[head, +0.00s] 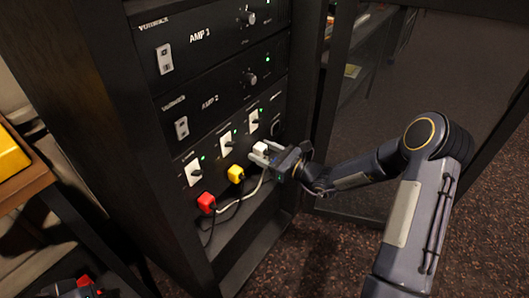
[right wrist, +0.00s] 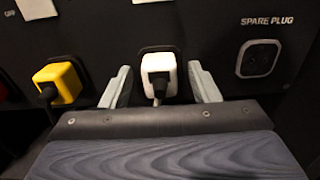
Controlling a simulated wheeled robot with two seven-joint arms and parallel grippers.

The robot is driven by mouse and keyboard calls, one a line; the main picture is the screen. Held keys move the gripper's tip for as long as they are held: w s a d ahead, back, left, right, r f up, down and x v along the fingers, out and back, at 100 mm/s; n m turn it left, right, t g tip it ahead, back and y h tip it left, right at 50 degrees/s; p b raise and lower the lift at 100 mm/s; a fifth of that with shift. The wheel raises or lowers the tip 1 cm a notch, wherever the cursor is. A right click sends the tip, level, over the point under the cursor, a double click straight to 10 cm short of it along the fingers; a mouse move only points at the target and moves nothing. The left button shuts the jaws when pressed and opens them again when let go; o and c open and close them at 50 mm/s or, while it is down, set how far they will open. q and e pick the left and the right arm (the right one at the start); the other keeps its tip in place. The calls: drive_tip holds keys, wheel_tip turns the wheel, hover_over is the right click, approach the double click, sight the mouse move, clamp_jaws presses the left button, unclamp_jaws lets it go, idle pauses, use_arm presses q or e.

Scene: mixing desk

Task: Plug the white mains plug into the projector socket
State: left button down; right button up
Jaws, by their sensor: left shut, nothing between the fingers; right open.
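The white mains plug (head: 260,149) is at the lower panel of the black rack, right of a yellow plug (head: 236,173) and a red plug (head: 206,202). In the right wrist view the white plug (right wrist: 159,75) sits against a dark socket surround, its cord hanging down. My right gripper (head: 268,155) is open, with one finger on either side of the plug; gaps show between plug and fingers (right wrist: 160,88). A socket marked SPARE PLUG (right wrist: 258,58) is empty, to the right. I cannot read any projector label.
Switches (head: 226,145) with green lights sit above the plugs. The amplifier marked AMP 2 (head: 208,102) is higher up. An open dark rack door (head: 335,90) stands to the right, near my right arm. Cords hang below the plugs over a shelf.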

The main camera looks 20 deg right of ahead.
drive_tip(key=p+v, duration=0.1)
drive_tip(key=v, duration=0.6)
drive_tip(key=shift+s+d, duration=0.25)
drive_tip(key=shift+d, duration=0.05)
drive_tip(key=s+a+r+n+g, duration=0.4)
drive_tip(key=s+r+n+g, duration=0.1)
drive_tip(key=s+n, duration=0.3)
drive_tip(key=s+a+r+n+g, duration=0.4)
drive_tip(key=s+r+n+g, duration=0.15)
drive_tip(key=s+n, duration=0.25)
drive_tip(key=s+d+n+t+h, duration=0.1)
drive_tip(key=s+d+n+h, duration=0.35)
drive_tip(key=s, duration=0.25)
drive_tip(key=s+d+n+t+h, duration=0.2)
drive_tip(key=s+d+n+h, duration=0.1)
drive_tip(key=s+n, duration=0.35)
wheel_tip(320, 180, up, 24)
drive_tip(key=p, duration=2.5)
drive_tip(key=shift+a+m+g+p, duration=0.2)
drive_tip(key=shift+m+g+p, duration=0.1)
drive_tip(key=shift+g, duration=0.05)
